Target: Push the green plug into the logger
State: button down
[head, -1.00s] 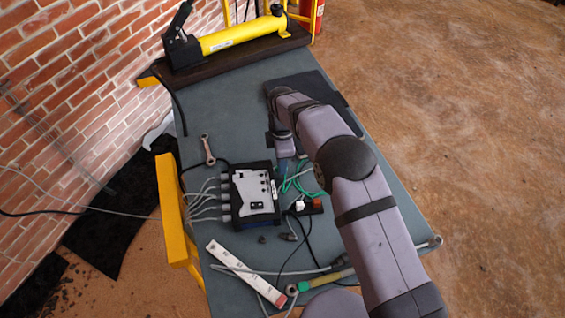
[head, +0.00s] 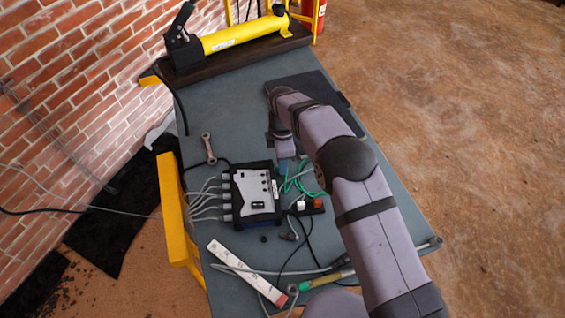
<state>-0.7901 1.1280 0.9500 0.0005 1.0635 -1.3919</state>
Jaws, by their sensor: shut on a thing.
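The logger (head: 256,193) is a grey-faced box with a dark blue case, lying on the bench with several grey cables plugged into its left side. My gripper (head: 284,163) points down just beyond the logger's upper right corner. It is shut on the green plug, which is largely hidden by the gripper at this size. A green cable (head: 300,180) lies in loops to the right of the logger, just below my gripper. I cannot tell whether the plug touches the logger.
A wrench (head: 209,148) lies above the logger. A white strip (head: 246,273), a yellow-green tool (head: 327,279) and loose cables lie below it. A small block with a red switch (head: 318,203) is at its right. A yellow pump (head: 243,36) stands at the far end.

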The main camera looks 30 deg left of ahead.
jog(key=shift+s+a, duration=0.3)
jog(key=shift+a, duration=0.05)
dwell(0.8)
jog(key=c, duration=1.7)
grip_release()
jog(key=c, duration=0.3)
jog(key=shift+r, duration=0.15)
jog(key=shift+r+p, duration=2.35)
jog(key=shift+r, duration=1.05)
